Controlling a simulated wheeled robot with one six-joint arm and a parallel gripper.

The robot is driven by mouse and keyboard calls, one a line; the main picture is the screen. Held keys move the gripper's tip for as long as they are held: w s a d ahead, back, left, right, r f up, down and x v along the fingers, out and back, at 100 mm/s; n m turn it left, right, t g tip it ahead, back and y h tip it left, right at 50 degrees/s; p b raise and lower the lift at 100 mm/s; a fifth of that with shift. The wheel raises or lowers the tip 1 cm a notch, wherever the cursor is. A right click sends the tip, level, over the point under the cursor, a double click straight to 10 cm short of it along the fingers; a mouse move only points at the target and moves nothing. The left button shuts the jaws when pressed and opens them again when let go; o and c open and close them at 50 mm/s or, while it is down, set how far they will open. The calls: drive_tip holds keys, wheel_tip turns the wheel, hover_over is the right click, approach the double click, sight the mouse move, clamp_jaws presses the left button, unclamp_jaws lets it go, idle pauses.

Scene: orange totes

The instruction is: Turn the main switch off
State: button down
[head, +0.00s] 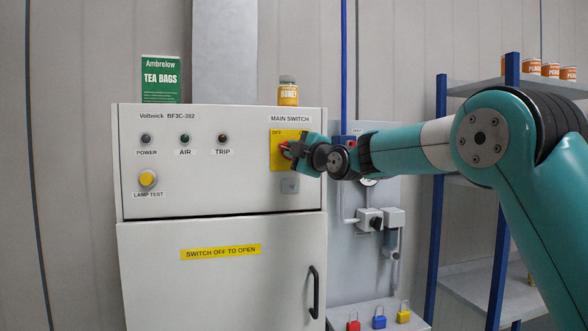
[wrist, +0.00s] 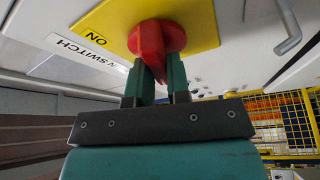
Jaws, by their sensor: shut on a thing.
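The main switch is a red rotary handle (wrist: 150,42) on a yellow plate (wrist: 205,22) at the upper right of the white cabinet front. In the head view the red handle (head: 285,150) shows only in part, beside my gripper (head: 293,149). In the wrist view my gripper (wrist: 156,78) has its two green fingers closed on the handle's pointed grip. The word ON shows on the plate in the wrist view, and OFF shows at the plate's top left in the head view. Which mark the handle points to I cannot tell.
The white cabinet (head: 170,235) has a door with a black handle (head: 314,292). A green tea box (head: 161,80) and a honey jar (head: 288,92) stand on top. Padlocks (head: 379,318) sit on a ledge at right. A blue-posted shelf (head: 480,85) stands beyond my arm.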

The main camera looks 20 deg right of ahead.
drive_tip(key=n+g+b, duration=0.1)
drive_tip(key=n, duration=0.2)
drive_tip(key=shift+b, duration=0.35)
drive_tip(key=shift+n+g, duration=0.3)
drive_tip(key=shift+n, duration=0.1)
drive_tip(key=c, duration=1.1)
unclamp_jaws()
drive_tip(key=b+v, duration=0.6)
drive_tip(key=v, duration=1.1)
drive_tip(key=shift+s, duration=0.2)
